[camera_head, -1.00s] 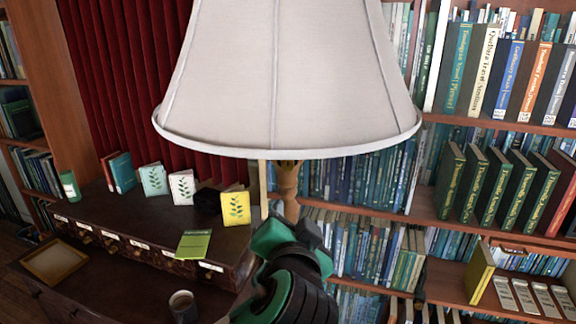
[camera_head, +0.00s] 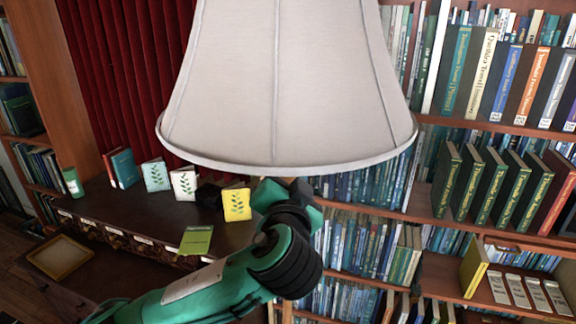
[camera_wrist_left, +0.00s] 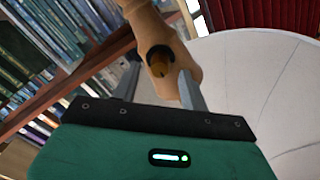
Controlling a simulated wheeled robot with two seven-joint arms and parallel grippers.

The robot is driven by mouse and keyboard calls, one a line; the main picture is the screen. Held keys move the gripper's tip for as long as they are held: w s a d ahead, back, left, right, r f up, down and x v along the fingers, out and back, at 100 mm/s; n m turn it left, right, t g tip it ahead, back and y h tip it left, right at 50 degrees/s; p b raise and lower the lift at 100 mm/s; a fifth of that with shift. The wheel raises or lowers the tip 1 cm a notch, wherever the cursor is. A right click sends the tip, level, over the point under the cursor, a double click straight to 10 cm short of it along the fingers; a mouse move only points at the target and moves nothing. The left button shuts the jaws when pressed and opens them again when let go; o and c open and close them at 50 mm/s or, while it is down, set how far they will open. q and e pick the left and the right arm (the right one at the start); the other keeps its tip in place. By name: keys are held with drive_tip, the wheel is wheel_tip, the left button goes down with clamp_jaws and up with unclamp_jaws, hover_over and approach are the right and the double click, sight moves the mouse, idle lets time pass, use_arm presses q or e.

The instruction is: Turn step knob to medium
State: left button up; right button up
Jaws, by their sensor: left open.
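A lamp with a large pale shade (camera_head: 285,85) fills the upper middle of the head view. Its stem is hidden there behind my left gripper (camera_head: 284,192), which is just under the shade's lower rim. In the left wrist view the wooden lamp stem (camera_wrist_left: 143,22) comes in from the top, and the shade (camera_wrist_left: 250,85) is at the right. A small dark amber step knob (camera_wrist_left: 160,60) sticks out from the stem. My left gripper (camera_wrist_left: 159,72) is open, with the knob between its two grey fingers as seen; contact cannot be told. My right gripper is out of view.
Bookshelves (camera_head: 440,232) stand behind and to the right. At the left is a dark desk (camera_head: 120,208) with several small books, including a yellow one (camera_head: 237,204), and a wooden tray (camera_head: 38,248). The shade is close above my gripper.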

use_arm(q)
drive_tip(key=shift+w, duration=1)
clamp_jaws()
drive_tip(key=shift+m+p, duration=0.3)
drive_tip(key=shift+p, duration=0.05)
